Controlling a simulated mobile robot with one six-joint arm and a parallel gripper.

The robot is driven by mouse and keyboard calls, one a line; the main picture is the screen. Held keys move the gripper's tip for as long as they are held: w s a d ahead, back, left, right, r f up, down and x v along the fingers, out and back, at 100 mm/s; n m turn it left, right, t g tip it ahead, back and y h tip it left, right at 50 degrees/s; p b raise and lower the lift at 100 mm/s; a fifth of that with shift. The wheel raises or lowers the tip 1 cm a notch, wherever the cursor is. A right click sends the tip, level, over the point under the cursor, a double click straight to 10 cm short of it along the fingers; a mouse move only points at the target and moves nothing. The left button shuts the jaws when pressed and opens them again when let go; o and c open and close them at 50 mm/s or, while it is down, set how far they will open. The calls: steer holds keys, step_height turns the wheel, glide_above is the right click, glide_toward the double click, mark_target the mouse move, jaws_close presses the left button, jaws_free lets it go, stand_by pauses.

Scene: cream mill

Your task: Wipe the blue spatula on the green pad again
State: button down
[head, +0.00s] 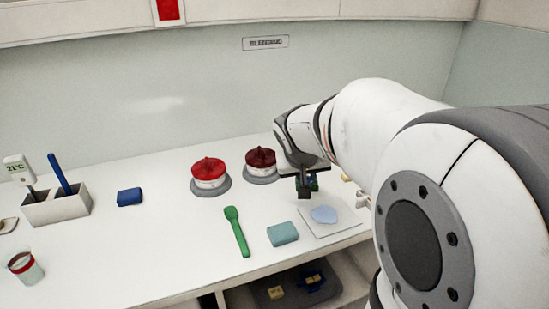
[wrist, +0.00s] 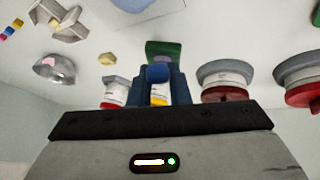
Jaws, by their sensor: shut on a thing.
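My gripper (head: 304,191) points down above the right part of the bench, just behind a white tile with a pale blue patch. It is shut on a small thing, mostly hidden. In the wrist view a round blue end (wrist: 157,73) shows between the fingers, with a green block (wrist: 163,48) beyond it; I cannot tell whether they are one piece. A blue handle (head: 60,174), perhaps the blue spatula's, stands tilted in the grey holder (head: 58,206) at the left. A pale green pad (head: 283,234) lies left of the tile. I cannot confirm a blue spatula in my gripper.
A green spatula (head: 237,231) lies left of the pad. Red-lidded (head: 208,173) and dark-red-lidded (head: 261,162) pots stand behind. A blue block (head: 130,197) and a red-banded cup (head: 25,268) are on the left. The white tile (head: 345,218) is near the front edge.

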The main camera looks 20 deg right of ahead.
steer(key=shift+s+a, duration=0.3)
steer(key=shift+s, duration=0.3)
steer(key=shift+w+d+b, duration=0.3)
steer(key=shift+w+d, duration=0.05)
steer(key=shift+w, duration=0.4)
steer(key=shift+s+a+b, duration=0.3)
steer(key=shift+s+a, duration=0.05)
steer(key=shift+s, duration=0.4)
steer(key=shift+w+d, duration=0.4)
steer(key=shift+w, duration=0.35)
steer(key=shift+r, duration=0.15)
steer(key=shift+r+p, duration=1.9)
steer(key=shift+r, duration=0.95)
